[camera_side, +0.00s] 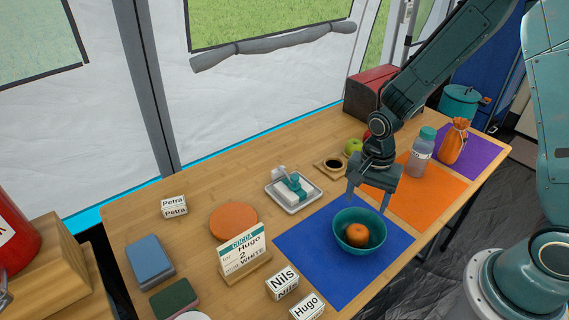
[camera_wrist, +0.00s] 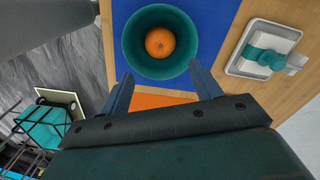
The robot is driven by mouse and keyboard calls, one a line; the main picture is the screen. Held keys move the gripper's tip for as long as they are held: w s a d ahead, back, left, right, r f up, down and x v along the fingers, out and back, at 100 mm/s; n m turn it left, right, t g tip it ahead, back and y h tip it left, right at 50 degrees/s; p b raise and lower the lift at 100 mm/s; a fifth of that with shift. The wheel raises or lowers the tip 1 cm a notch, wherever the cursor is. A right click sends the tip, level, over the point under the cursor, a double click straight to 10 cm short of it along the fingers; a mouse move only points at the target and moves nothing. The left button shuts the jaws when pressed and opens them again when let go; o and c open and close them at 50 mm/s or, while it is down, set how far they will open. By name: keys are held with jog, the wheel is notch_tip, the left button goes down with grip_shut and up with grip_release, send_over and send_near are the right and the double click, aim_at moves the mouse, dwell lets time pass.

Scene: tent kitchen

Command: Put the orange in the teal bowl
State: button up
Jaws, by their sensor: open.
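The orange (camera_side: 357,235) rests inside the teal bowl (camera_side: 344,220), which stands on the blue mat (camera_side: 305,238). In the wrist view the orange (camera_wrist: 160,42) lies near the middle of the bowl (camera_wrist: 133,55), with bare bowl around it. My gripper (camera_side: 367,203) is open and empty, its fingers pointing down, behind and above the bowl in the side view. In the wrist view my gripper (camera_wrist: 159,85) has its fingers spread wide at the near side of the bowl, apart from the orange. Whether a fingertip touches the bowl rim cannot be told.
A white dish with a teal-handled item (camera_side: 293,190) stands left of my gripper. A bottle (camera_side: 422,152) and orange bag (camera_side: 454,141) stand to the right. Name cards (camera_side: 283,283) and an order sign (camera_side: 243,255) stand at the front left. The orange mat (camera_side: 417,205) has free room.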

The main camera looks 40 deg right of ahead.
jog(key=shift+r, duration=0.1)
jog(key=s+r+n+t, duration=0.2)
jog(key=s+r+n, duration=0.2)
jog(key=r, duration=0.4)
jog(key=s+r+n+t, duration=0.1)
jog(key=s+r+n, duration=0.4)
jog(key=r, duration=0.3)
jog(key=s+d+r+n+t, duration=0.1)
jog(key=s+r+n+t, duration=0.1)
jog(key=s+r+n, duration=0.2)
notch_tip(320, 180, up, 5)
jog(key=shift+s+f+n+t, duration=0.1)
jog(key=shift+s+n+t, duration=0.2)
jog(key=shift+s, duration=0.85)
